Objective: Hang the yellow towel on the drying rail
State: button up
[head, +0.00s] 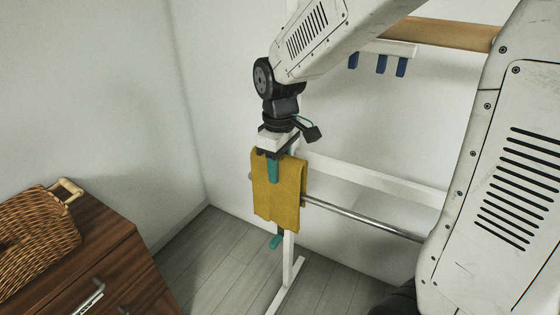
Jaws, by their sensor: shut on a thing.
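The yellow towel (286,205) hangs from my gripper (273,178), which points down and is shut on its upper part. One teal finger shows in front of the cloth; the other finger's grip is hidden. The towel is at the left end of the drying rail (365,222), a thin metal bar. The rail comes out at the towel's right edge, and a small end of it shows at the left. The towel's top edge is above the rail's line. I cannot tell whether the cloth goes over the rail or only hangs in front of it.
A white stand (289,260) carries the rail, with a white crossbar behind. Blue pegs (381,64) hang under a wooden shelf (440,34) at upper right. A wicker basket (35,240) sits on a brown cabinet (110,245) at left. A small teal piece (276,241) shows below the towel.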

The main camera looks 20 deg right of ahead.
aim_at(279, 191)
jog(key=shift+f, duration=3.85)
jog(key=o, duration=1.2)
jog(key=shift+c, duration=0.2)
notch_tip(279, 191, up, 15)
jog(key=shift+f, duration=0.1)
jog(key=shift+s+f+m, duration=0.2)
jog(key=shift+s+m, duration=0.05)
jog(key=shift+m, duration=0.25)
jog(key=s+d+m, duration=0.1)
jog(key=s+m, duration=0.2)
jog(key=s, duration=0.7)
jog(key=s+d+r+m+t, duration=0.1)
jog(key=s+d+m, duration=0.1)
jog(key=s, duration=0.9)
jog(key=shift+s+r+m, duration=0.15)
jog(key=shift+r+m, duration=0.1)
jog(key=shift+m, duration=0.35)
